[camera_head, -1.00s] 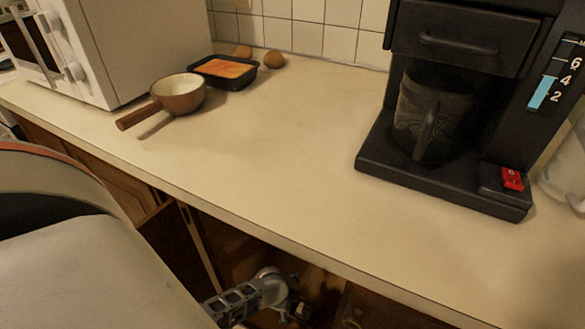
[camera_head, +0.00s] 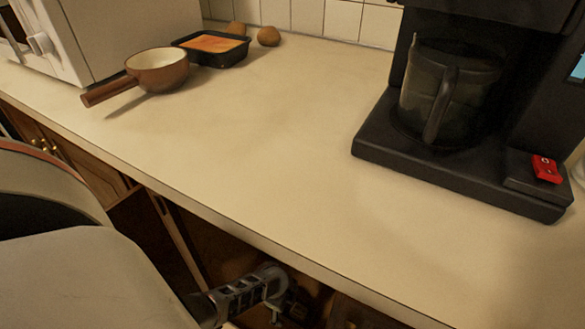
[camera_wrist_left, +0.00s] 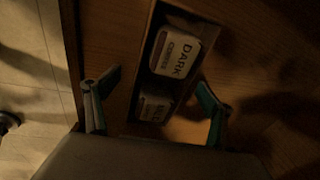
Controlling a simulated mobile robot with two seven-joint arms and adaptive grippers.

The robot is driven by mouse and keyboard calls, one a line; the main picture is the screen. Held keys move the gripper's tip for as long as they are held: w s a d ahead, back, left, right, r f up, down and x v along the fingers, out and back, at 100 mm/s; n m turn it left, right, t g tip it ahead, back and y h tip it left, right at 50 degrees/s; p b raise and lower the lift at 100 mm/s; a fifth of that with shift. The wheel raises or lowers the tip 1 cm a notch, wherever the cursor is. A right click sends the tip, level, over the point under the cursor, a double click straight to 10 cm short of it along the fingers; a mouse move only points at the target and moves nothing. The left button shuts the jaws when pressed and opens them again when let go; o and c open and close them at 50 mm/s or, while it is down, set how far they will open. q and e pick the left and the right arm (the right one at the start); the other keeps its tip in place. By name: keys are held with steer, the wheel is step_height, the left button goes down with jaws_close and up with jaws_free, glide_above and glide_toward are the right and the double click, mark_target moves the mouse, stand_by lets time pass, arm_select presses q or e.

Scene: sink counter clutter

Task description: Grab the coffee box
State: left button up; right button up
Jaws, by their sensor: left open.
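In the left wrist view, a coffee box (camera_wrist_left: 175,54) with a white label reading "DARK" sits in a narrow dark recess framed by wood. A second pale label (camera_wrist_left: 153,108) shows below it; I cannot tell whether it belongs to the same box. My left gripper (camera_wrist_left: 155,80) is open, its two fingers on either side of the recess and apart from the label. In the head view, my left gripper (camera_head: 280,303) is low, below the counter's front edge, in front of the dark cabinet opening. The coffee box cannot be made out there. My right gripper is not in view.
The counter (camera_head: 250,140) overhangs the gripper. On it stand a coffee maker (camera_head: 370,150) with a dark carafe (camera_head: 460,95), a brown pan (camera_head: 160,72), a black tray (camera_head: 215,60) and a white microwave (camera_head: 120,30). The counter's middle is clear.

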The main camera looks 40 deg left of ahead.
arm_select(q)
steer(key=shift+w+f, duration=0.1)
steer(key=shift+w, duration=0.1)
steer(key=c, duration=1.2)
